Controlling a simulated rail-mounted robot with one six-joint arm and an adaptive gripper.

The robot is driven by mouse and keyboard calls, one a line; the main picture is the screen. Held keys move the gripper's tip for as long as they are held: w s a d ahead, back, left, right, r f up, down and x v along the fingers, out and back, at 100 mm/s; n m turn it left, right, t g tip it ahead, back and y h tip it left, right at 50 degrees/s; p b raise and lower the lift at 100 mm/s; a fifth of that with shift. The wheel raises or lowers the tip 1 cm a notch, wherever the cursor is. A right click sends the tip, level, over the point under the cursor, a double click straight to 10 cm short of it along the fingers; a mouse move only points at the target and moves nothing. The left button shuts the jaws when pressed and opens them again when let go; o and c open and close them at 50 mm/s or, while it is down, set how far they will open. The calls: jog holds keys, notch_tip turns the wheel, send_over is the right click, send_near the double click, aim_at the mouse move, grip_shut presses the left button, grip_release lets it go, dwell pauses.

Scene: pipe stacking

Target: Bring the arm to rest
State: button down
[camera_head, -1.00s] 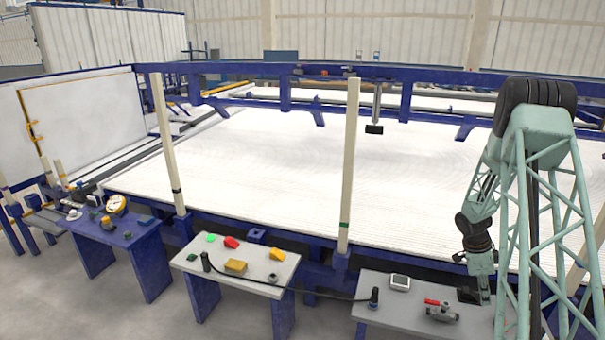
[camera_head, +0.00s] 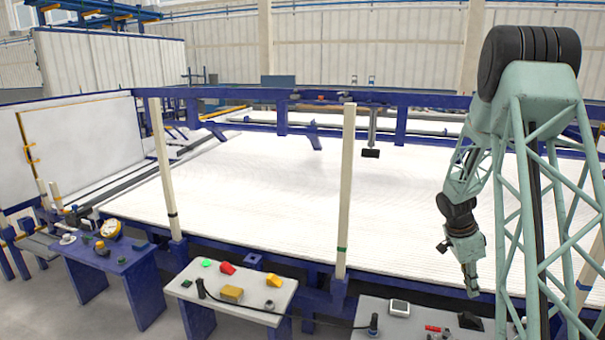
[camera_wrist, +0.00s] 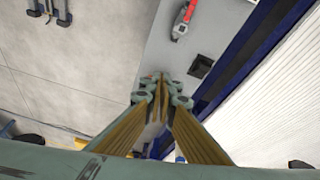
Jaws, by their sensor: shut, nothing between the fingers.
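My gripper (camera_head: 471,287) is raised in front of the white pipe bed, above the back edge of the right grey table (camera_head: 345,308) in the head view. In the wrist view my gripper (camera_wrist: 158,78) shows its fingers brought together with nothing between them. My arm hangs down from its lattice column at the right of the head view.
On the right table are a white-faced device (camera_head: 399,308), a black block (camera_head: 470,321) and a red-handled valve (camera_wrist: 183,18). The middle table (camera_head: 262,302) and blue table (camera_head: 120,264) hold several small items. A blue frame with pale posts (camera_head: 345,190) borders the pipe bed.

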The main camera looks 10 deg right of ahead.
jog(key=s+a+r+n+t, duration=0.1)
jog(key=s+a+r+n, duration=0.2)
jog(key=a+r, duration=0.65)
jog(key=s+a+r+n+t, duration=0.1)
jog(key=s+a+r+n, duration=0.25)
jog(key=a+r, duration=0.6)
jog(key=s+a+r+n+t, duration=0.1)
jog(key=s+a+r+n, duration=0.15)
jog(key=a+r, duration=0.7)
jog(key=s+a+r+n+t+y, duration=0.1)
jog(key=s+a+r+n, duration=0.1)
jog(key=s+a+n, duration=0.2)
jog(key=s+a+r+n+t+y, duration=0.1)
jog(key=s+a+r+n, duration=0.2)
jog(key=s+a, duration=0.8)
jog(key=s+a+r+n+y, duration=0.1)
jog(key=s+a+r+n, duration=0.2)
jog(key=s+a+n, duration=0.2)
jog(key=s+a, duration=0.3)
jog(key=s, duration=0.3)
jog(key=shift+s+r+n+t+y, duration=0.15)
jog(key=shift+s+n+t+y, duration=0.1)
jog(key=shift+n+t+y, duration=0.15)
